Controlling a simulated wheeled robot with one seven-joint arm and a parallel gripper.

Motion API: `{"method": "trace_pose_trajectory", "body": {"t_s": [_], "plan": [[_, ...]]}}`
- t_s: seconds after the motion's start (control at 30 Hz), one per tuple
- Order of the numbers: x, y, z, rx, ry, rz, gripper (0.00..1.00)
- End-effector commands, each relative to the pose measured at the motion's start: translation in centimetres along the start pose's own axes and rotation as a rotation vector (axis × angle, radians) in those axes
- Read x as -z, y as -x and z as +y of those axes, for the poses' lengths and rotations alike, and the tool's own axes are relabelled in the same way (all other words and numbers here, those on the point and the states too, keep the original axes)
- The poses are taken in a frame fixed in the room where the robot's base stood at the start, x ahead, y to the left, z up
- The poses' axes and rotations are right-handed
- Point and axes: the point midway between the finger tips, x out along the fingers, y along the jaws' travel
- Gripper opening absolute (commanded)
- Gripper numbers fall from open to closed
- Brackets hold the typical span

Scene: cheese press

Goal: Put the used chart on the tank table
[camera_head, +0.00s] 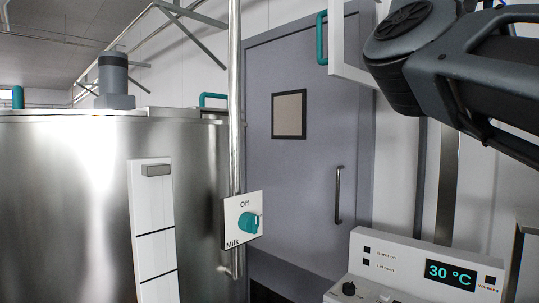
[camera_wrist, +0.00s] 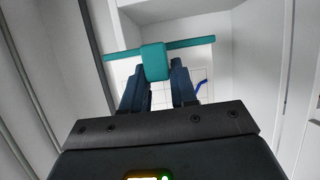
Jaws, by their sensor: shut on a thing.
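In the wrist view my gripper (camera_wrist: 160,74) is shut on the teal tab of a crossbar. A pale gridded sheet with a blue line, which looks like the used chart (camera_wrist: 199,70), shows behind and between the fingers with the teal bar (camera_wrist: 191,43) across it. The fingers and gripper body hide much of the sheet. My gripper is outside the head view; only my arm shows at its upper right. I cannot make out the tank table in either view.
A large steel tank (camera_head: 70,200) fills the left of the head view. A vertical pipe carries a Milk switch panel (camera_head: 232,222) set to Off. A grey door (camera_head: 270,180) stands behind. A control box (camera_head: 412,262) reading 30 °C is at lower right. White walls (camera_wrist: 260,50) surround my gripper.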

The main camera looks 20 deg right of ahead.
Motion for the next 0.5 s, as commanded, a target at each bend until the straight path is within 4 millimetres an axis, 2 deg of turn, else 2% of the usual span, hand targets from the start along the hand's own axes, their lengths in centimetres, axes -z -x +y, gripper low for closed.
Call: {"method": "trace_pose_trajectory", "body": {"t_s": [0.27, 0.37, 0.5], "plan": [[-4.1, 0.1, -0.7, 0.038, 0.018, -0.002, 0.00], [-6.5, 0.3, -1.1, 0.063, 0.028, -0.001, 0.00], [-11.6, 0.6, -2.0, 0.114, 0.051, -0.003, 0.00]]}}
